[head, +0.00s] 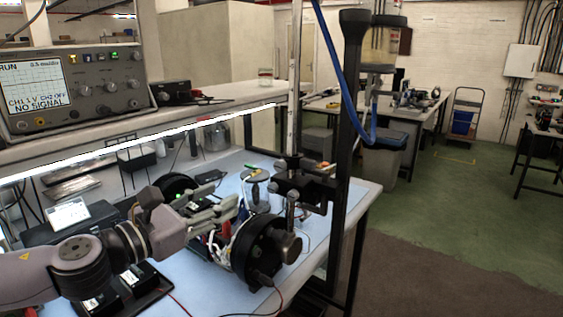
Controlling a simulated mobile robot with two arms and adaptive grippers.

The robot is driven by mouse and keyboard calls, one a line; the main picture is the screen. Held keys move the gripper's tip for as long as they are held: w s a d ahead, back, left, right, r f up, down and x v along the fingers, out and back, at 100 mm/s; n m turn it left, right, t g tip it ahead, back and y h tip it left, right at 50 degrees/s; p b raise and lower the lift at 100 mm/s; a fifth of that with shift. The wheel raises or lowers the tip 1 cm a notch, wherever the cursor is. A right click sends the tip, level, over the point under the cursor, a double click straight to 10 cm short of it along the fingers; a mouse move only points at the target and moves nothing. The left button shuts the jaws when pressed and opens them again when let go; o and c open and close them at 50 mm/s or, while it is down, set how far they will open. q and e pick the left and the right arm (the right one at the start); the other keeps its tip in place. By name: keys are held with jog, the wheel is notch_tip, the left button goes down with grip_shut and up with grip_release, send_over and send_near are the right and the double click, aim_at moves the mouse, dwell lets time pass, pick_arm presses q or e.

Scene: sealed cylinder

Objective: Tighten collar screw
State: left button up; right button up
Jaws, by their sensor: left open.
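My left gripper (229,207) comes in from the left and is open, with its fingers pointing right over the bench. Just beyond and below the fingertips is a cylinder assembly with a large black round end cap (259,252) and a metal hub. Loose wires show behind this cap, partly hidden by the gripper. A second black round part (178,187) lies behind the gripper. A metal rod (293,90) rises from a dark clamp (304,186) right of the fingertips. I cannot clearly pick out the collar screw. My right gripper is not in view.
The blue-topped bench (330,232) ends at the right, beside a dark upright post (347,120). A blue hose (330,50) hangs there. A shelf with an oscilloscope (70,90) stands at the back left. Black boxes (75,222) crowd the left. Open floor lies right.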

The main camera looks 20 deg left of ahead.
pick_arm(q)
jog(key=p, duration=0.7)
send_near(278, 167)
jog(key=w, duration=0.2)
jog(key=x, duration=0.2)
jog(key=p+x, duration=0.1)
jog(key=x, duration=0.2)
jog(key=shift+w+d+r+p, duration=0.1)
jog(key=shift+w+d+p, duration=0.1)
jog(key=shift+d+p, duration=0.2)
jog(key=shift+w+d, duration=0.25)
jog(key=shift+w, duration=0.3)
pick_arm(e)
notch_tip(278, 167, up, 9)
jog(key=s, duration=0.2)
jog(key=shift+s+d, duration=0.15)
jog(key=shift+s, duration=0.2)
pick_arm(q)
jog(key=shift+c, duration=0.4)
grip_shut()
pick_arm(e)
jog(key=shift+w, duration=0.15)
